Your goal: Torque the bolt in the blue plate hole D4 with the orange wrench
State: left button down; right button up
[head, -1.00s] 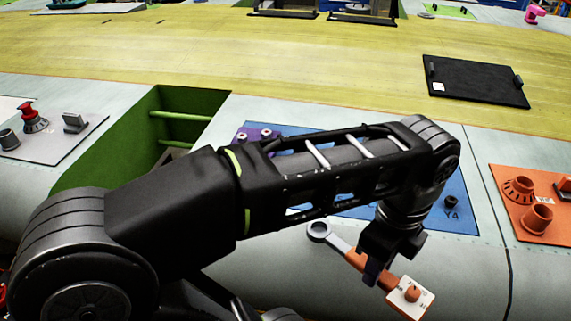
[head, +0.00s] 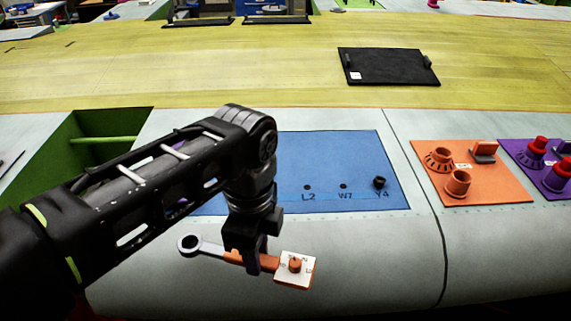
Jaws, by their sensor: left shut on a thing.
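My left gripper (head: 252,262) is shut on the orange handle of the wrench (head: 234,257). The wrench's grey ring end (head: 189,244) points left, and a white tag with an orange knob (head: 295,268) is at its right end. The gripper and wrench are in front of the blue plate (head: 335,150), on the near side of its front edge. The plate shows holes marked L2 (head: 307,187) and W7 (head: 343,186), and a dark bolt (head: 380,182) at Y4. My arm hides the plate's left part; no D4 mark is visible. My right gripper is out of view.
An orange plate (head: 485,190) with fittings and a purple plate (head: 538,178) with red-topped parts lie to the right. A black panel (head: 388,67) lies on the yellow surface behind. A green-walled opening (head: 70,165) is at the left. The grey skin right of the wrench is clear.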

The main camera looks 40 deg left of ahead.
pick_arm(q)
jog(key=w+a+r+p, duration=0.1)
jog(key=w+a, duration=0.1)
jog(key=w, duration=0.4)
jog(key=w+a+r+p, duration=0.1)
jog(key=w+a, duration=0.1)
jog(key=w, duration=0.4)
jog(key=w+a+r+p, duration=0.1)
jog(key=w+a+p, duration=0.1)
jog(key=w, duration=0.4)
jog(key=shift+w+a+r, duration=0.15)
jog(key=shift+w+r, duration=0.1)
jog(key=shift+r, duration=0.15)
jog(key=shift+f, duration=0.15)
jog(key=shift+s+f, duration=0.1)
jog(key=shift+f, duration=0.7)
jog(key=shift+f+b, duration=0.6)
jog(key=shift+f, duration=0.7)
